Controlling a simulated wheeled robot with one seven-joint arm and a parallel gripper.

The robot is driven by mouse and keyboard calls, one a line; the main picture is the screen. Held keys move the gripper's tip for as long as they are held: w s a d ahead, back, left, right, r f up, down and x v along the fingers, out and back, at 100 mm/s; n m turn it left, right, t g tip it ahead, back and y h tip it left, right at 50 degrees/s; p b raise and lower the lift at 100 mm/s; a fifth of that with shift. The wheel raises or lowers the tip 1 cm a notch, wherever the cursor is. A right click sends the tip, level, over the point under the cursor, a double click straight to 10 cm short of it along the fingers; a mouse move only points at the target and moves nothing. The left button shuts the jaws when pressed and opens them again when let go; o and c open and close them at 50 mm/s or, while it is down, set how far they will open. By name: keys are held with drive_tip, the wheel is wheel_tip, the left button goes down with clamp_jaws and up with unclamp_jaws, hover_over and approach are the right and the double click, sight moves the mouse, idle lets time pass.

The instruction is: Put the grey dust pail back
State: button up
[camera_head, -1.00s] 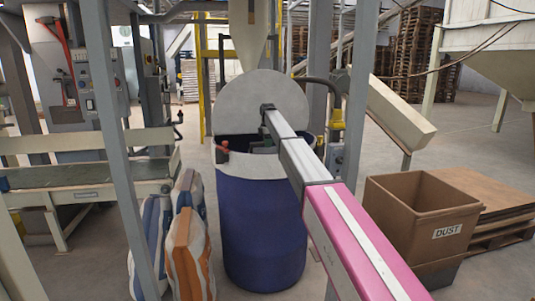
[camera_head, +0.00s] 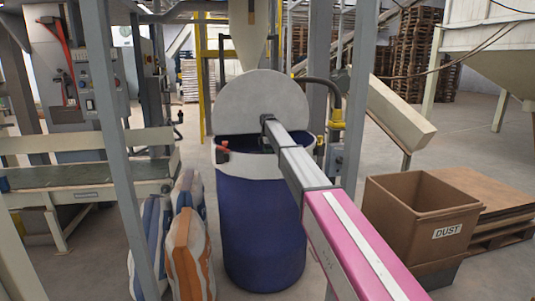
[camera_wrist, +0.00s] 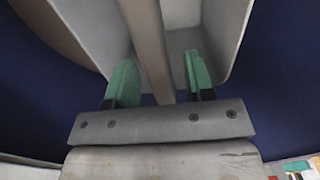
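In the wrist view a light grey pail (camera_wrist: 212,45) lies ahead of my gripper, with dark blue surfaces around it. A grey-brown bar (camera_wrist: 150,45), perhaps its handle, runs between the two green fingers of my gripper (camera_wrist: 160,82). The fingers are apart, with a visible gap on at least the right side of the bar. In the head view my arm reaches into the blue drum (camera_head: 262,220) with a pale rim. My gripper and the pail are hidden there.
A raised pale lid (camera_head: 262,100) stands behind the drum opening. Striped sacks (camera_head: 190,250) stand at the drum's left. A brown box marked DUST (camera_head: 400,220) is on the right, beside a pallet (camera_head: 490,215). Grey posts (camera_head: 122,150) stand close on both sides.

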drive_tip(key=shift+f, duration=0.15)
drive_tip(key=r, duration=1)
drive_tip(key=shift+w+a, duration=0.15)
drive_tip(key=shift+w, duration=0.15)
drive_tip(key=shift+r, duration=0.45)
drive_tip(key=shift+s, duration=0.15)
